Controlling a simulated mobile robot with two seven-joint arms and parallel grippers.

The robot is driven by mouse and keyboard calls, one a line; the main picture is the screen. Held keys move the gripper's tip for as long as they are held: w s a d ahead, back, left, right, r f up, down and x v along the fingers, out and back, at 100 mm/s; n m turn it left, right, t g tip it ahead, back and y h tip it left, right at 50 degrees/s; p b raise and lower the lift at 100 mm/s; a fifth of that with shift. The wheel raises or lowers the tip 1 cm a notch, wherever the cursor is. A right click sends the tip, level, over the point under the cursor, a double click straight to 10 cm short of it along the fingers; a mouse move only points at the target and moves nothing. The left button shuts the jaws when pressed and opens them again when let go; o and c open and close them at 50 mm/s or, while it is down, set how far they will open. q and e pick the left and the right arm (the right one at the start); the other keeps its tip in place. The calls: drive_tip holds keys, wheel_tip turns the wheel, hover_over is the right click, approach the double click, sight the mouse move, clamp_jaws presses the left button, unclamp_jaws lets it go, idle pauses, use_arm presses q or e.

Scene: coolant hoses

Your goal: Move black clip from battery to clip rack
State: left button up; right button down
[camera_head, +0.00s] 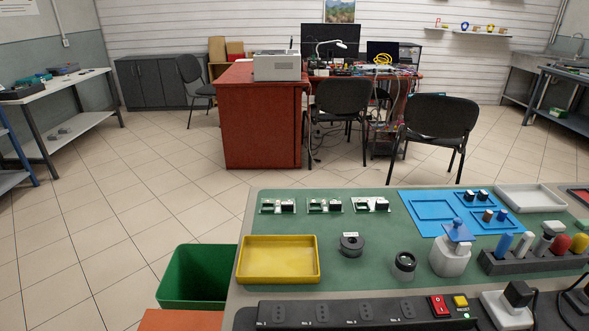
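I cannot make out a black clip, a battery or a clip rack in the head view. Neither of my grippers is in view. The nearest surface is a workbench with a green mat (330,222), and none of the objects on it is clearly one of the task's things.
On the mat are a yellow tray (278,260), small circuit boards (325,206), a blue tray board (428,228) and a dark holder (535,262) with coloured handles. A power strip (350,311) runs along the front. A green bin (198,277) stands left. The tiled floor (110,220) is open.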

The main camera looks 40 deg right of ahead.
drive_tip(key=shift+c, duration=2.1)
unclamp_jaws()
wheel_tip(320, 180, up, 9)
drive_tip(key=p, duration=1)
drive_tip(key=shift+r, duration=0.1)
